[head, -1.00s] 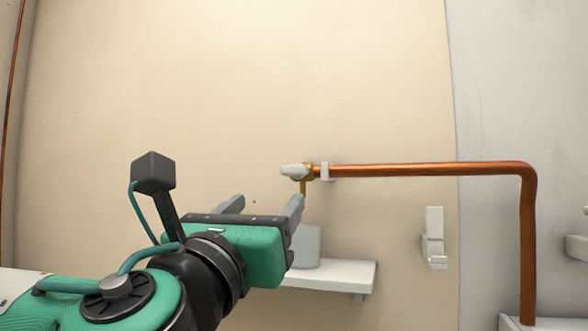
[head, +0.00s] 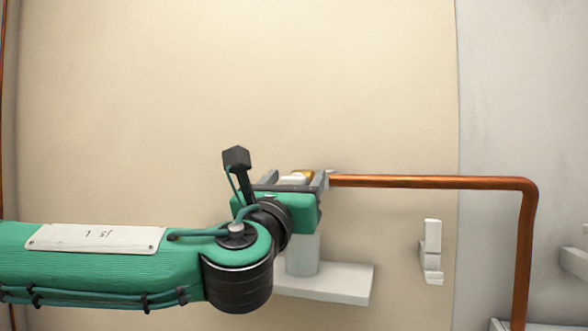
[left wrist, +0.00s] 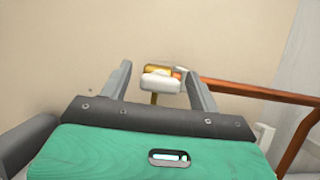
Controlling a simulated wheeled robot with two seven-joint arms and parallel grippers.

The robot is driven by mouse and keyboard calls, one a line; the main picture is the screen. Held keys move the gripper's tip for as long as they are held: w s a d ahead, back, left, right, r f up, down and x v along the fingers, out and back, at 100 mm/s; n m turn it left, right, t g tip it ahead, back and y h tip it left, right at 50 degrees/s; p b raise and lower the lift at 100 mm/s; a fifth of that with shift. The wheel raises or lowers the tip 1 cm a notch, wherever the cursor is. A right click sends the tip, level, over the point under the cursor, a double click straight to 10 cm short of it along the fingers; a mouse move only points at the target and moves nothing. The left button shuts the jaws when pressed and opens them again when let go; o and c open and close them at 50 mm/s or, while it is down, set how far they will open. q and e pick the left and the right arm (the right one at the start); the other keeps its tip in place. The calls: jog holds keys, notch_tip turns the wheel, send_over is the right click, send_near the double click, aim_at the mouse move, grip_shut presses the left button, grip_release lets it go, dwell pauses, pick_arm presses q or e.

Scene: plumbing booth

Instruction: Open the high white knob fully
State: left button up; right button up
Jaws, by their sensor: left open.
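The white knob (head: 295,178) sits on a brass valve (head: 306,173) at the left end of a copper pipe. In the head view it shows between the fingers of my left gripper (head: 293,181), partly hidden by the gripper. In the left wrist view the white knob (left wrist: 160,83) lies between the open fingertips of the left gripper (left wrist: 157,80), with gaps on both sides. The brass valve (left wrist: 158,69) shows just behind it. My right gripper is not in view.
The copper pipe (head: 430,182) runs right along the wall and bends down. A white shelf (head: 335,284) with a pale cylinder (head: 303,255) on it is below the gripper. A white bracket (head: 431,252) is on the wall to the right. The wall above is bare.

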pick_arm(q)
jog(key=shift+w, duration=0.15)
jog(key=shift+c, duration=0.2)
jog(key=c, duration=0.9)
jog(key=shift+f+n+b, duration=0.15)
jog(key=shift+n+b, duration=0.25)
jog(key=shift+b, duration=0.3)
jog(key=shift+c, duration=0.2)
jog(key=n+y+b, duration=0.2)
jog(key=n+b, duration=0.1)
jog(key=n+y+b, duration=0.2)
jog(key=n+b, duration=0.2)
jog(key=n+y+b, duration=0.2)
jog(key=n+b, duration=0.2)
jog(key=shift+f, duration=0.2)
jog(key=n+y+b, duration=0.1)
jog(key=n, duration=0.2)
jog(key=n+g+y+b, duration=0.1)
jog(key=n+b, duration=0.1)
jog(key=shift+r+n+g, duration=0.15)
jog(key=shift+n+g, duration=0.15)
jog(key=shift+n, duration=0.1)
jog(key=n+g+b, duration=0.1)
jog(key=n, duration=0.1)
jog(key=n+b, duration=0.1)
jog(key=n, duration=0.1)
jog(key=shift+n+g+y, duration=0.3)
jog(key=shift+n+g, duration=0.1)
jog(key=o, duration=1)
jog(key=shift+r, duration=0.1)
